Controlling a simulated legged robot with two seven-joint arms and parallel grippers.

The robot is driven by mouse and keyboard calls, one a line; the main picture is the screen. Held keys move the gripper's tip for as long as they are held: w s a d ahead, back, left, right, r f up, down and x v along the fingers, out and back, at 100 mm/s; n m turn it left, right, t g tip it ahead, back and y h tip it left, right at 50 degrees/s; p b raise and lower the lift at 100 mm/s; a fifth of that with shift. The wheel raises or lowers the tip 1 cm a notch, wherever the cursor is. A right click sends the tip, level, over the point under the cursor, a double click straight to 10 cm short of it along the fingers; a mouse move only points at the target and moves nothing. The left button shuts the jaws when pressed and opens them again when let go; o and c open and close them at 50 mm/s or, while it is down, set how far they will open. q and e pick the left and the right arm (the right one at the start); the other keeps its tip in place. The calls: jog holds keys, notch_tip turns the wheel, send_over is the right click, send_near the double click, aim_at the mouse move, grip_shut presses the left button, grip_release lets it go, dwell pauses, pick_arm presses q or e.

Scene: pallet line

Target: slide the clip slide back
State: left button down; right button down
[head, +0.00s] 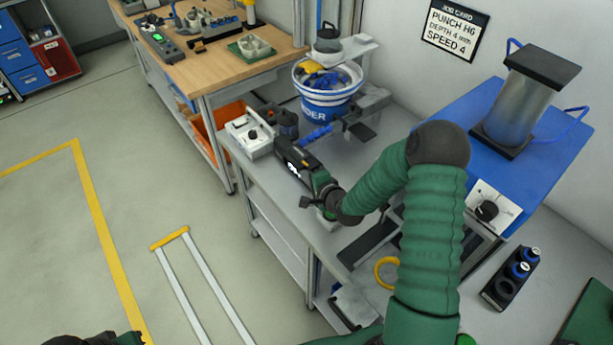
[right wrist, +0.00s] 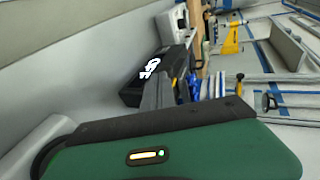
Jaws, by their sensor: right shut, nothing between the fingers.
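My right gripper (head: 320,182) is over the grey bench in the head view, on the end of my bent green arm. It is shut with nothing between its fingers. In the right wrist view its grey fingers (right wrist: 165,90) show past the green housing and overlap a black unit (right wrist: 150,75) with a white mark. This black unit (head: 297,163) lies just past the gripper in the head view. I cannot tell which part is the clip slide, nor whether the fingers touch the unit. Only a dark and green bit of my left gripper or arm (head: 95,340) shows at the bottom left.
A white box with a knob (head: 250,133) stands left of the black unit. A blue and white feeder bowl (head: 328,95) stands behind it. A blue machine (head: 520,120) and a yellow ring (head: 386,272) are to the right. The floor at left is open.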

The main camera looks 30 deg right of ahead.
aim_at(300, 159)
jog(key=w+a+b, duration=0.1)
jog(key=w, duration=0.6)
jog(key=shift+w+r+b, duration=0.25)
jog(key=shift+w+b, duration=0.1)
jog(key=shift+w, duration=0.05)
